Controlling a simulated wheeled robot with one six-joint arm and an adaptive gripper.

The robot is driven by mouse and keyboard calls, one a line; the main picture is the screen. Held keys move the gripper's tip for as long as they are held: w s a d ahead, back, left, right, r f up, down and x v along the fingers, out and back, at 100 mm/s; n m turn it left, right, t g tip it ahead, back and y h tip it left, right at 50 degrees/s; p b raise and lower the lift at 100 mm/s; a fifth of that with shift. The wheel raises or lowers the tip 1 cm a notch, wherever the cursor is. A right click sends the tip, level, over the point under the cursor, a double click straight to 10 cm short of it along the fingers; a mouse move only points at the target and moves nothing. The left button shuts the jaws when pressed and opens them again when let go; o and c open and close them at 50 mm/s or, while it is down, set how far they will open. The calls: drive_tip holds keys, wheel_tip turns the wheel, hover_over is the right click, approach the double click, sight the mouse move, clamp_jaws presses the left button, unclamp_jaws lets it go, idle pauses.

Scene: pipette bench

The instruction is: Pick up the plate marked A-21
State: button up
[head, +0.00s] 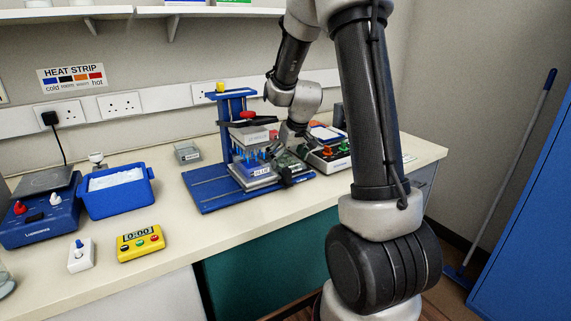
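No marking reading A-21 is legible in the head view. A plate-like block with a white front label (262,173) and blue pieces on top sits on the blue stand's base (205,192); its label is too small to read surely. A small grey box (187,153) with a dark label lies on the bench left of the stand, also unreadable. My gripper (290,171) is low over the stand's base, at the right side of the labelled block. Its fingers are small and dark against the clutter, so I cannot tell whether they touch or hold it.
The blue stand's column (224,125) rises behind the block. A device with coloured knobs (328,158) stands right of my gripper. A blue tub (117,191), a yellow timer (140,242) and a white switch box (81,256) stand at left. The bench's front middle is clear.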

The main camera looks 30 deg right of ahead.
drive_tip(key=c, duration=0.7)
drive_tip(key=shift+r, duration=0.1)
wheel_tip(320, 180, up, 28)
drive_tip(key=shift+f, duration=0.1)
idle(0.3)
drive_tip(key=shift+r, duration=1.55)
